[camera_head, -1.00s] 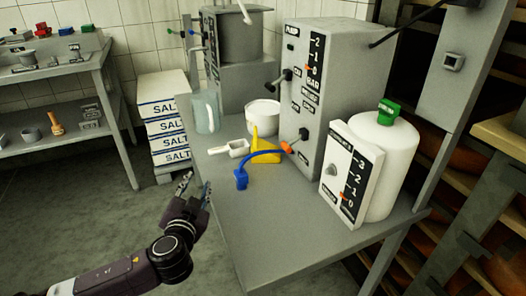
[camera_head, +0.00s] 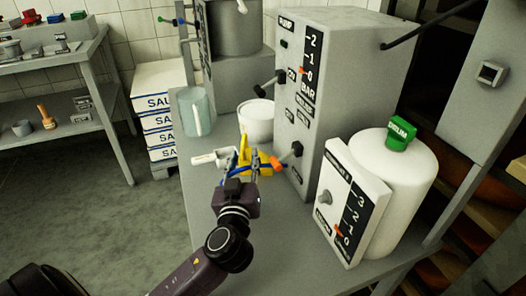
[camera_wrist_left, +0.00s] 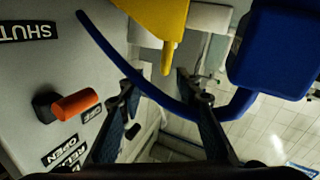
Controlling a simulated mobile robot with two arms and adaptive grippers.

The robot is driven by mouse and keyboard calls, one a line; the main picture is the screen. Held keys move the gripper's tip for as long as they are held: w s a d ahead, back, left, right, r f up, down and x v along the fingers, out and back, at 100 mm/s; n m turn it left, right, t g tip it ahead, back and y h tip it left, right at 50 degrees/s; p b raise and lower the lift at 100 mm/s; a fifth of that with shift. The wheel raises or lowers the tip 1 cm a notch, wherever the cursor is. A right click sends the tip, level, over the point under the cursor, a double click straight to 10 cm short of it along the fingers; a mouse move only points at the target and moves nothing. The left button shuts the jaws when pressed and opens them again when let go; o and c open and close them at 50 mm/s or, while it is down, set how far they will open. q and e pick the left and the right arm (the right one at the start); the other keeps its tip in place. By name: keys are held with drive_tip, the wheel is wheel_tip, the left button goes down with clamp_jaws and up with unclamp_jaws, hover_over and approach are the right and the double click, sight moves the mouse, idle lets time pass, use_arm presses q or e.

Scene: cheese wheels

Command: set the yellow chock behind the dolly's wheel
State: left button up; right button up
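The yellow chock (camera_head: 265,157) is on the grey bench, partly hidden by my left gripper (camera_head: 241,158) in the head view. Its pointed end (camera_wrist_left: 168,28) shows at the top of the left wrist view, just beyond the fingers. My left gripper is open, with its fingers apart (camera_wrist_left: 156,88) and nothing clasped between them. A blue curved strip with a blue block (camera_wrist_left: 275,50) at its end crosses close to the fingers; whether they touch is unclear. The dolly and its wheel are not in view. My right gripper is not in view.
Close by are an orange-tipped lever (camera_head: 282,165) on the pump panel (camera_head: 300,90), a white tub (camera_head: 256,122), a white scoop (camera_head: 208,159) and a glass jug (camera_head: 196,112). A white canister (camera_head: 395,190) stands right. Salt sacks (camera_head: 160,105) lie beyond the bench.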

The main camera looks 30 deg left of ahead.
sight(242, 146)
use_arm(q)
drive_tip(key=shift+x, duration=0.8)
drive_tip(key=x, duration=0.6)
drive_tip(key=shift+s+a+r, duration=0.15)
drive_tip(key=shift+s+a, duration=0.1)
drive_tip(key=shift+a, duration=0.1)
clamp_jaws()
drive_tip(key=shift+r, duration=0.1)
